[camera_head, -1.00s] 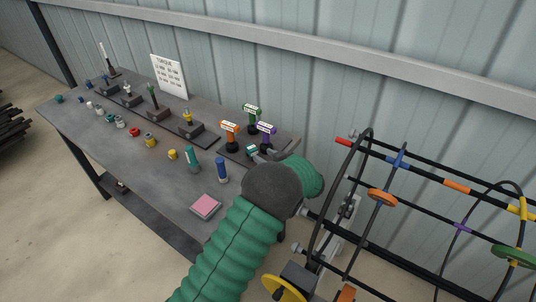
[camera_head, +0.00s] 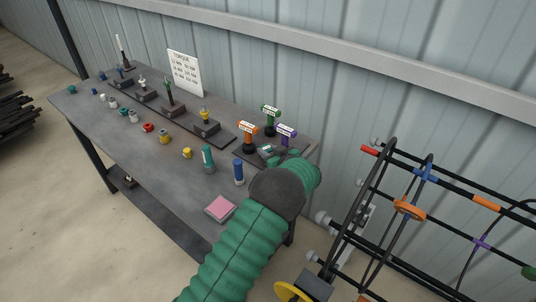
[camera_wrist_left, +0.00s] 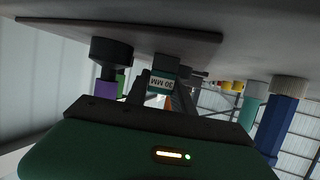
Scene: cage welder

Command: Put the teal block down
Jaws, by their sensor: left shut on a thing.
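My left gripper (camera_head: 268,151) is at the right end of the grey workbench (camera_head: 130,135), its arm coming in from below. It is shut on the teal block (camera_wrist_left: 163,80), which has a white "30 MM" label. In the head view only a small part of the block shows, between the fingers, just in front of the orange and purple T-handled tools. The left wrist view is upside down, with the bench top above. There the block is close to the bench surface; I cannot tell whether it touches.
An orange-topped tool (camera_head: 247,130), a green-topped tool (camera_head: 271,118) and a purple-topped tool (camera_head: 287,131) stand close around the gripper. A teal cylinder (camera_head: 208,160), a blue cylinder (camera_head: 239,172) and a pink pad (camera_head: 220,208) are left of my arm. A wire cage (camera_head: 440,180) stands at right.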

